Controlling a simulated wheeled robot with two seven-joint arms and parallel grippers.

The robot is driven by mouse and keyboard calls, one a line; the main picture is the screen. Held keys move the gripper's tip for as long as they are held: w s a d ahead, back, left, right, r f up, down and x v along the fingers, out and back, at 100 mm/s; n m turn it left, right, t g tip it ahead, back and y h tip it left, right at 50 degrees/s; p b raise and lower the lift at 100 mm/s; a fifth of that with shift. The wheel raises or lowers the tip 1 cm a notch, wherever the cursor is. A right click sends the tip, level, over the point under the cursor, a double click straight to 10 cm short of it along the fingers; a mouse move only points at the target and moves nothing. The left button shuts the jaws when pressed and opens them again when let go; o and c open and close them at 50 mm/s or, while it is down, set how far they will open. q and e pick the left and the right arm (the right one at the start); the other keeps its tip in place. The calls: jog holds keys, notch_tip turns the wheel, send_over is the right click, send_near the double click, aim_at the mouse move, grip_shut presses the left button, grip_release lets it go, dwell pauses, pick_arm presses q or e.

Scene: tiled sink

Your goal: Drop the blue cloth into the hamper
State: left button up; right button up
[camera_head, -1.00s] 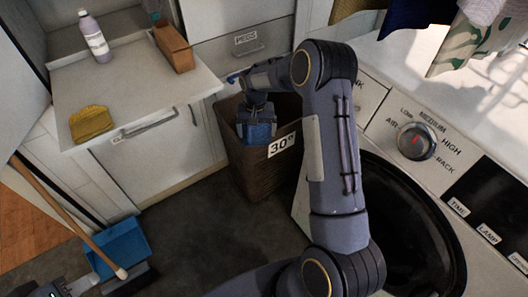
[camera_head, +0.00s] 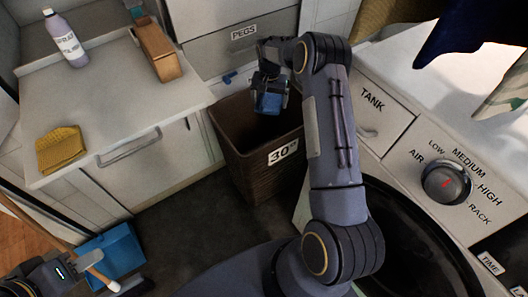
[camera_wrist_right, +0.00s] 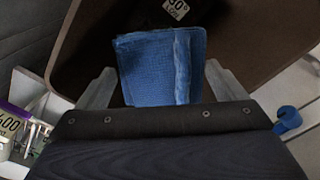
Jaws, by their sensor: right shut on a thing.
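The folded blue cloth (camera_head: 268,104) is held in my right gripper (camera_head: 271,88) over the open mouth of the brown hamper (camera_head: 262,168). The cloth's height relative to the rim is hard to tell.
A counter (camera_head: 115,95) at left holds a bottle (camera_head: 66,40), a wooden box (camera_head: 157,50) and a yellow cloth (camera_head: 60,149). A blue dustpan (camera_head: 115,252) and broom are on the floor. A blue peg (camera_wrist_right: 287,120) lies beside the hamper.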

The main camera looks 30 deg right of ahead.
jog(key=shift+f+b, duration=0.85)
jog(key=shift+f, duration=1.1)
jog(key=o, duration=0.7)
jog(key=shift+r, duration=0.1)
notch_tip(320, 180, up, 8)
jog(key=shift+f+p, duration=0.15)
jog(key=shift+p, duration=0.35)
jog(key=shift+f, duration=0.1)
